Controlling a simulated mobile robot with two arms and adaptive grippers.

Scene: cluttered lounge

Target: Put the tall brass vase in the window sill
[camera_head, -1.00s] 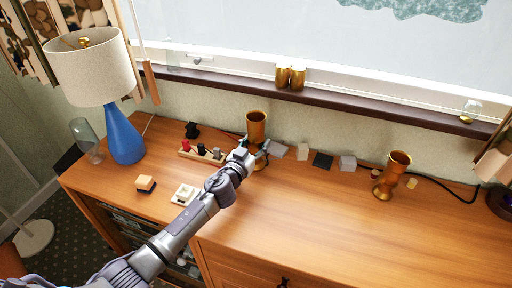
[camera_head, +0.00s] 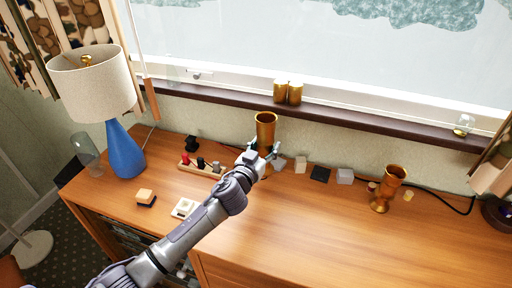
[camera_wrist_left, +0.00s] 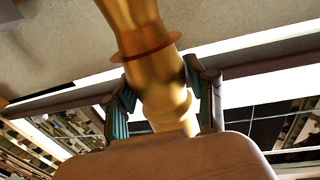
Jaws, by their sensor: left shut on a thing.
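The tall brass vase (camera_head: 265,126) is upright at the back of the wooden sideboard, in front of the wall below the window. My left gripper (camera_head: 263,158) is shut on its lower part. In the left wrist view the vase (camera_wrist_left: 145,35) rises between the two fingers (camera_wrist_left: 165,98), which sit on either side of it. My gripper hides its lower end in the head view, so I cannot tell whether it touches the sideboard. The dark window sill (camera_head: 350,124) runs behind and above. My right gripper is not in view.
Two brass cups (camera_head: 288,92) stand on the sill, with a small glass item (camera_head: 463,125) at its right. A second brass vase (camera_head: 388,188) stands on the sideboard (camera_head: 300,225). Small blocks, a cable and a blue lamp (camera_head: 124,150) are nearby. Sill between cups and glass looks clear.

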